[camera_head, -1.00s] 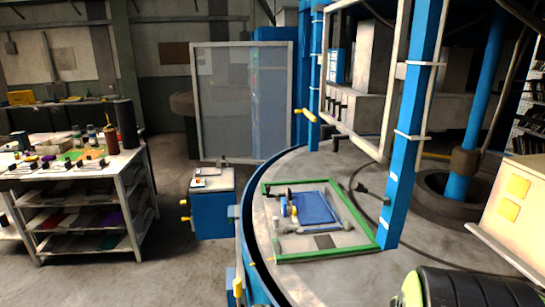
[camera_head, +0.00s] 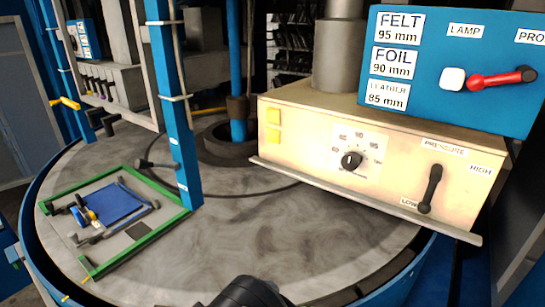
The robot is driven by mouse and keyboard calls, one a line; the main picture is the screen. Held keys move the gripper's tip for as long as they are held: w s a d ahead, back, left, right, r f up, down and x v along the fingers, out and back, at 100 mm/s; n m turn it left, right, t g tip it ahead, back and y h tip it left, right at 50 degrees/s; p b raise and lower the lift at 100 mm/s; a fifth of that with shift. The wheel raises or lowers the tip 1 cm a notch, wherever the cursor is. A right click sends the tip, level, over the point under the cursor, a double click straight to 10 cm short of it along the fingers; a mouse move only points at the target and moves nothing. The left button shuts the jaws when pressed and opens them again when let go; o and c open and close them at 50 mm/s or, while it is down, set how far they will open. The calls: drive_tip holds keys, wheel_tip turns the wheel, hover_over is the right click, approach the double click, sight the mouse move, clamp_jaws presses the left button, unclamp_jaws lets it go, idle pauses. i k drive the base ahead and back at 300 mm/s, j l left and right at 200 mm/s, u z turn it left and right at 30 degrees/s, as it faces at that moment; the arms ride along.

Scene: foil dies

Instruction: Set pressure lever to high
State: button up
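The pressure lever (camera_head: 431,188) is a black lever on the cream front panel (camera_head: 300,150), under the word PRESSURE. It slants, with its lower end beside the LOW label (camera_head: 409,202) and its upper end left of the HIGH label (camera_head: 480,169). Nothing covers it. My gripper's fingers do not show; only a dark rounded part, which seems to be of my arm, shows at the bottom edge, well away from the lever.
A round dial (camera_head: 352,160) and yellow squares are on the same panel. The round grey table (camera_head: 270,215) bears a green frame (camera_head: 115,180) at left. A blue post (camera_head: 175,120) stands behind.

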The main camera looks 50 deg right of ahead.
sight(424, 207)
drive_tip(key=z, duration=3.1)
